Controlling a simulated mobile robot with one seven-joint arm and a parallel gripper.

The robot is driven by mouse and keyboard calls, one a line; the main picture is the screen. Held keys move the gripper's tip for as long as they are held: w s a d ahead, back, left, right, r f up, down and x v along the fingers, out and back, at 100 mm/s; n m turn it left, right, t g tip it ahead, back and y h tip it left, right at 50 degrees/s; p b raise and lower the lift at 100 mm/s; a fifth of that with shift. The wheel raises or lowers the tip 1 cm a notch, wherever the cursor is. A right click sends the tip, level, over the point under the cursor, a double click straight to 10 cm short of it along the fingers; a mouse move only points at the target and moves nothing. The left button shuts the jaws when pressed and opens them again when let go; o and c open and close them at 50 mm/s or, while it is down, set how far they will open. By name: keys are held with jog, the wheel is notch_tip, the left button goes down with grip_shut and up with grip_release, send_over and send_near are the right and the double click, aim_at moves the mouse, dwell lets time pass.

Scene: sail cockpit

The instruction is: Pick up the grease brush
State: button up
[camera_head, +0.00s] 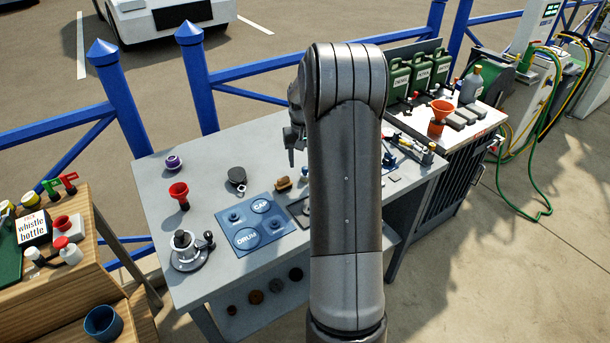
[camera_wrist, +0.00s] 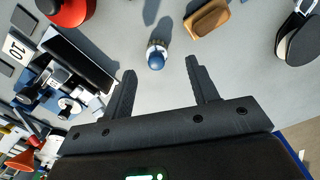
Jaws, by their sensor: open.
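My gripper (camera_wrist: 160,66) is open and empty, with its two fingers well apart. In the wrist view, a small upright thing with a round blue top and a pale lower part (camera_wrist: 157,55) stands just beyond the gap between the fingertips; neither finger appears to touch it. It may be the grease brush, but I cannot tell for certain. A brown wooden block-like thing (camera_wrist: 207,19) lies farther up and right, clear of the fingers. In the head view, part of my gripper (camera_head: 291,158) shows over the grey workbench (camera_head: 215,160), and my arm hides much of the bench.
In the wrist view, a black and white round thing (camera_wrist: 299,38) is at right and a red thing (camera_wrist: 68,10) at upper left. A blue fence runs behind.

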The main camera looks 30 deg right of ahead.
jog(key=f, duration=0.5)
jog(key=shift+d+f, duration=0.15)
jog(key=shift+d, duration=0.1)
jog(key=c, duration=1)
